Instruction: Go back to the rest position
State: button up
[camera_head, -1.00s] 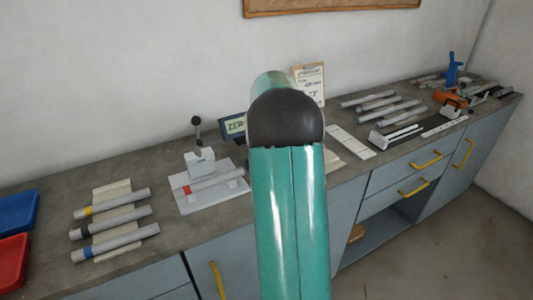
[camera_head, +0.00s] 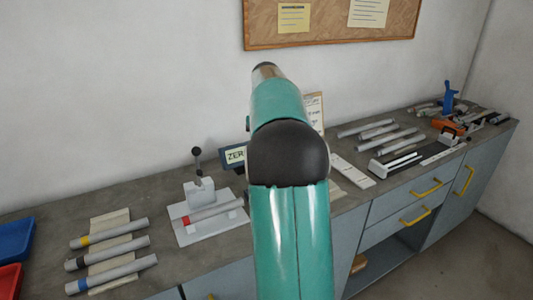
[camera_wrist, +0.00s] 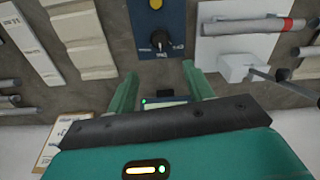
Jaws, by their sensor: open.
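My gripper (camera_wrist: 160,95) shows in the wrist view with its two green fingers apart and nothing between them. It is above the worktop, over the area of the small display box with the green-lit screen. In the head view my arm blocks the middle of the picture and hides the gripper. A red-banded tube (camera_head: 213,213) lies on the white jig plate (camera_head: 185,236), left of my arm. The same tube shows in the wrist view (camera_wrist: 245,26), apart from my fingers.
Tubes with yellow, black and blue bands (camera_head: 110,258) lie on a pale rack at the left. Blue (camera_head: 14,240) and red bins stand at the far left. Several grey tubes (camera_head: 375,131) and an orange tool (camera_head: 448,131) lie on the right. A corkboard (camera_head: 335,28) hangs on the wall.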

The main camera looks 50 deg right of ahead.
dwell(0.4)
jog(key=s+a+r+t, duration=0.1)
jog(key=s+a+r, duration=0.1)
jog(key=a, duration=0.9)
jog(key=s+a+r+t, duration=0.1)
jog(key=s+a+r, duration=0.15)
jog(key=a, duration=0.85)
jog(key=s+a+f+n+t, duration=0.1)
jog(key=s+a+f, duration=0.2)
jog(key=s+a, duration=0.4)
jog(key=s+a+f+n+t, duration=0.1)
jog(key=s+a+f, duration=0.3)
jog(key=a, duration=0.6)
jog(key=s+t, duration=0.1)
jog(key=s, duration=0.1)
jog(key=shift+s+a+t, duration=0.2)
jog(key=shift+s+t, duration=0.1)
jog(key=shift+s, duration=0.1)
